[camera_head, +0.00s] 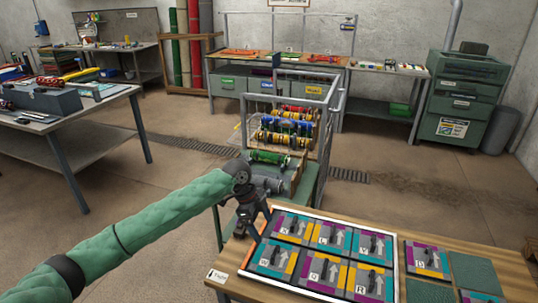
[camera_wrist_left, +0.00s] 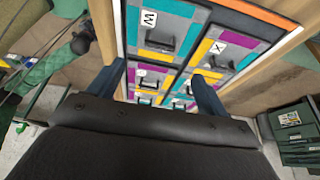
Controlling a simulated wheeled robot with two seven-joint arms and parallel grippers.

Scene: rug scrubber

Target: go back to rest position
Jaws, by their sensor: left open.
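My left gripper (camera_head: 257,240) is open and empty, above the left edge of a framed tray (camera_head: 322,291) on the wooden table. In the left wrist view, its two dark blue fingers (camera_wrist_left: 158,85) stand apart with tiles beyond them and nothing between them. The tray holds several patterned rug tiles (camera_head: 326,270) with dark handles, white letters and arrows. The tile marked W (camera_wrist_left: 155,30) and the tile marked X (camera_wrist_left: 218,47) show in the left wrist view. My right gripper is not in view.
A railed rack of colourful rolls (camera_head: 287,135) stands just behind my gripper. A grey bench (camera_head: 75,120) stands left; open floor (camera_head: 150,190) lies between.

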